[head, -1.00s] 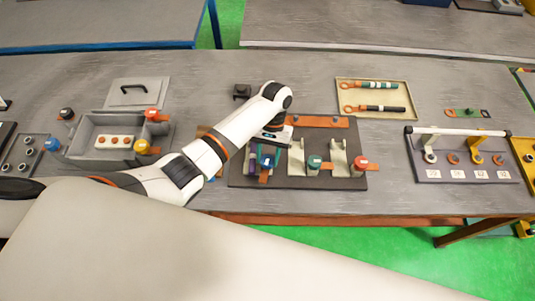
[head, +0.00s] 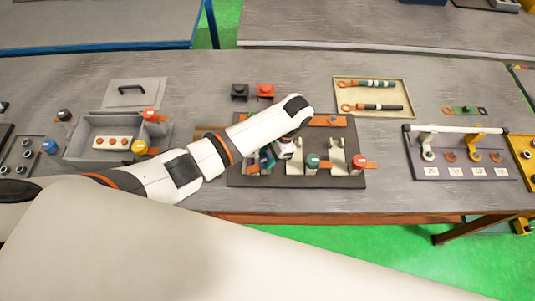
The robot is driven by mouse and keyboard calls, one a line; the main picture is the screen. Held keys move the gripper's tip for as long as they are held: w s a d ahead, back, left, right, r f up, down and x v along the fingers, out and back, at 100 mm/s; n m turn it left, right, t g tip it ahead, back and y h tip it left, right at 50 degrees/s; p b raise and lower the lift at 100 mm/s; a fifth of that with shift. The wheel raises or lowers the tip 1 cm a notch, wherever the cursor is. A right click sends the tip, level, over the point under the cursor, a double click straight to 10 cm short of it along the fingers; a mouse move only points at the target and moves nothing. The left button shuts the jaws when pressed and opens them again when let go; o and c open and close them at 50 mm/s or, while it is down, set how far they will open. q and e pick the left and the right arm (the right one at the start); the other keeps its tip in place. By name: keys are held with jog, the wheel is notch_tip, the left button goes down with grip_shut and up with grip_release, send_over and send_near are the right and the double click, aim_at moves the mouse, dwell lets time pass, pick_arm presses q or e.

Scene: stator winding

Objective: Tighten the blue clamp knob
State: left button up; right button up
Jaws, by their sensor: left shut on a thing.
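The dark clamp plate (head: 240,181) lies on the bench, with pale cradles along it. The blue clamp knob (head: 268,159) sits at its left part, partly hidden by my left wrist. A teal knob (head: 313,161) and a red knob (head: 359,161), each with an orange tab, sit farther right. My left gripper (head: 276,155) reaches down over the left part of the plate. It is shut at the blue clamp knob, though the fingertips are largely hidden. My right gripper is not in view.
A grey box (head: 84,139) with colored knobs stands at the left, its handled lid (head: 140,92) behind it. Black (head: 240,92) and red (head: 265,91) blocks stand behind the plate. A tool tray (head: 391,87) and a rack (head: 458,171) are on the right.

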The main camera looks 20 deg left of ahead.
pick_arm(q)
jog(key=shift+w+r+m+t, duration=0.15)
jog(key=shift+m+t, duration=0.2)
jog(key=shift+m, duration=0.45)
jog(key=shift+r+m+t, duration=0.1)
jog(key=shift+m+t, duration=0.25)
jog(key=shift+m, duration=0.45)
jog(key=shift+y, duration=0.3)
jog(key=o, duration=0.7)
jog(key=shift+o, duration=1.4)
jog(key=shift+f, duration=0.1)
